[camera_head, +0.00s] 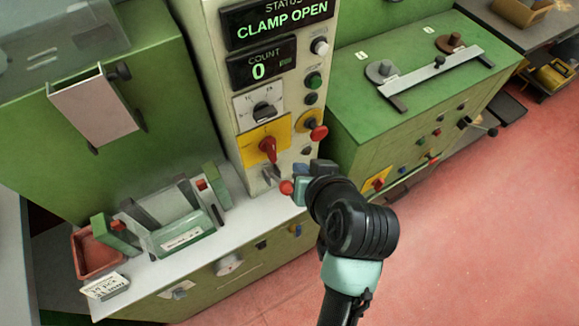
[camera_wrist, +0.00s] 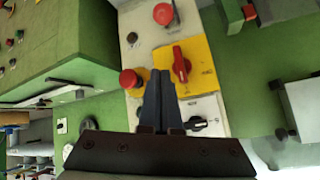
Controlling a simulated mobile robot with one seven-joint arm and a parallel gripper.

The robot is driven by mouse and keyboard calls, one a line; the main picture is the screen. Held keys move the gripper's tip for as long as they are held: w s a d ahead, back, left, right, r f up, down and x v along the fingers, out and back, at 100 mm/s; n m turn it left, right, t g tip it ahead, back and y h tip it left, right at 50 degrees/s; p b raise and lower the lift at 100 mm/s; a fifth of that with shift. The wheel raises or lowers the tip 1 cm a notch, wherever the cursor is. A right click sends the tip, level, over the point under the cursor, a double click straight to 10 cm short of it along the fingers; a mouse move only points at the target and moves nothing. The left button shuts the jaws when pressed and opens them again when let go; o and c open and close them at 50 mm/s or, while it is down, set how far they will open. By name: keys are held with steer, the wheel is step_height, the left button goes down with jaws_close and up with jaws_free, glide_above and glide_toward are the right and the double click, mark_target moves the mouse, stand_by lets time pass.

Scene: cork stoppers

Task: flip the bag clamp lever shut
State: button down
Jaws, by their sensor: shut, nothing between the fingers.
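A lever with a red ball knob (camera_head: 286,187) sticks out low on the cream control column, below the yellow plate with the red switch. The knob also shows at the top of the wrist view (camera_wrist: 162,13), beside a metal stem. The status display (camera_head: 283,18) reads "CLAMP OPEN". My gripper (camera_head: 303,186) is shut and empty. In the head view it appears just right of the red knob; contact cannot be told. In the wrist view its fingertips (camera_wrist: 160,74) point at the column, with a visible gap in the picture to the knob.
The red switch (camera_head: 268,149), black dial (camera_head: 264,110) and red mushroom button (camera_head: 318,132) sit close above. A green and grey fixture (camera_head: 182,238) and a reddish tray (camera_head: 97,252) stand left on the shelf. The floor at right is open.

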steer(key=shift+w+f, duration=0.1)
glide_above(281, 182)
steer(key=w+d, duration=0.2)
steer(key=w, duration=0.1)
step_height(281, 182, down, 7)
steer(key=s, duration=0.2)
steer(key=s+f, duration=0.1)
steer(key=s, duration=0.1)
steer(key=shift+f, duration=0.15)
steer(key=shift+f+b, duration=0.15)
steer(key=shift+b, duration=0.15)
